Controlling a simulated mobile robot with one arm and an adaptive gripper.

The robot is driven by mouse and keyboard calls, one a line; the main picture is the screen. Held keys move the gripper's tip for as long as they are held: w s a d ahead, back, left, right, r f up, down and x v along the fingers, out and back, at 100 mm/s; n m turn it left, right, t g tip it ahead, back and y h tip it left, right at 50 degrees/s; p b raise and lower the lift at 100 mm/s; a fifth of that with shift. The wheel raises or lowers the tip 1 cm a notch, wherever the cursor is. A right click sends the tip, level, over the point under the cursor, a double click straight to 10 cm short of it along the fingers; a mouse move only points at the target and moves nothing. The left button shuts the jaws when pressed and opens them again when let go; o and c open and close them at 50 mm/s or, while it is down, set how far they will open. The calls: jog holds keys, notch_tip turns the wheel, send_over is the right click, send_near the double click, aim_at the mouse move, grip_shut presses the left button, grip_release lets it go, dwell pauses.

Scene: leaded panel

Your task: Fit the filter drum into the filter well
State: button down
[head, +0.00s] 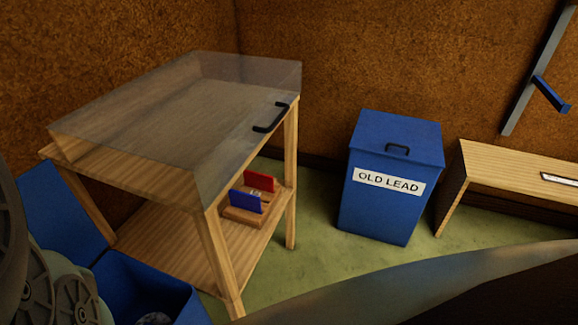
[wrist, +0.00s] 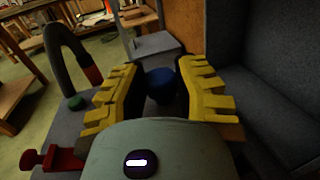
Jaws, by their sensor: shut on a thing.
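My gripper (wrist: 160,88) shows in the wrist view, with its two yellow toothed fingers on either side of a dark blue rounded piece (wrist: 162,84). The fingers are shut on this piece, and their dark inner pads flank it. It may be the filter drum, but most of it is hidden and I cannot tell for sure. My gripper does not show in the head view. I cannot make out the filter well in either view.
A wooden bench with a clear hood (head: 180,100) stands at left, a rack with red and blue plates (head: 245,213) on its shelf. A blue OLD LEAD bin (head: 375,205) stands at centre right.

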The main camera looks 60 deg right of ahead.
jog(key=shift+w+f+b, duration=0.1)
jog(key=shift+f+b, duration=2.1)
jog(key=shift+f, duration=0.1)
jog(key=c, duration=0.7)
grip_release()
jog(key=shift+c, duration=0.2)
jog(key=shift+d, duration=0.1)
jog(key=shift+d, duration=0.85)
jog(key=d, duration=0.9)
jog(key=shift+f, duration=0.1)
jog(key=shift+d, duration=0.6)
